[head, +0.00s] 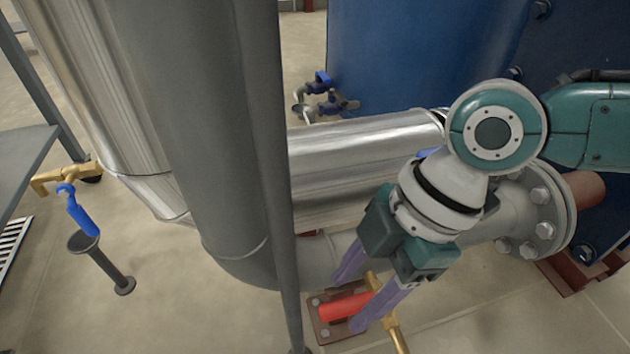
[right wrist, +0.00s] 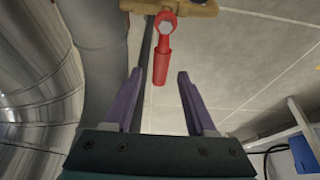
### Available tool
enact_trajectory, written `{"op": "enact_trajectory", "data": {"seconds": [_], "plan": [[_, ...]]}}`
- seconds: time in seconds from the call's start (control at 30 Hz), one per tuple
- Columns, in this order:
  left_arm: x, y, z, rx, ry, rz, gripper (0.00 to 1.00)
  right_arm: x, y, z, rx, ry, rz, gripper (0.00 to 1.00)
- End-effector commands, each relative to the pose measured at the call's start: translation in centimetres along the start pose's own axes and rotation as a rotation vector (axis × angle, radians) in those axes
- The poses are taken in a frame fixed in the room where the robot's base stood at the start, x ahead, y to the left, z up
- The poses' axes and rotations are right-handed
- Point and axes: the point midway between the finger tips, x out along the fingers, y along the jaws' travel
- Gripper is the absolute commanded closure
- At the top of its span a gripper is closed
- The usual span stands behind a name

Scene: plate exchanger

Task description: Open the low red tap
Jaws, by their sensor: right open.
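The low red tap has a red lever handle (head: 343,307) on a brass body (head: 389,318), low near the floor at the bottom middle of the head view. In the right wrist view the red handle (right wrist: 161,62) points toward me from the brass body (right wrist: 180,7) at the top. My right gripper (head: 347,304) is open, with its two purple fingers on either side of the handle. The handle's near end lies about level with the fingertips (right wrist: 159,75), with gaps visible on both sides. My left gripper is not in view.
A thin grey post (head: 286,200) and a large grey pipe (head: 215,150) stand left of the gripper. A bolted flange (head: 540,225) is at right. A blue-handled brass tap (head: 80,213) is above a funnel drain (head: 100,265) at left. Blue valves (head: 322,80) are farther back.

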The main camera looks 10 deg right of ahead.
Motion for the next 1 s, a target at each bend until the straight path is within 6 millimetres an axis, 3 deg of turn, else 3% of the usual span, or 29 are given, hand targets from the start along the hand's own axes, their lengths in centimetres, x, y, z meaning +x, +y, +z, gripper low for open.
{"op": "enact_trajectory", "data": {"seconds": [0.1, 0.37, 0.87, 1.0], "plan": [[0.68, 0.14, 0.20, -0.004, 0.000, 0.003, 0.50, 0.90, 0.02, 0.01, -0.001, 0.000, 0.000, 0.44], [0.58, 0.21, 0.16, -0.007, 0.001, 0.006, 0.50, 0.87, -0.01, -0.04, 0.000, 0.000, 0.000, 0.44], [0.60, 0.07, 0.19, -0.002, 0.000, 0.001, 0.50, 0.87, -0.03, -0.03, 0.000, 0.000, 0.000, 0.99], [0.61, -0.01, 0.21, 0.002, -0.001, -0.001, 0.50, 0.87, -0.03, -0.03, 0.000, 0.000, -0.001, 1.00]]}}
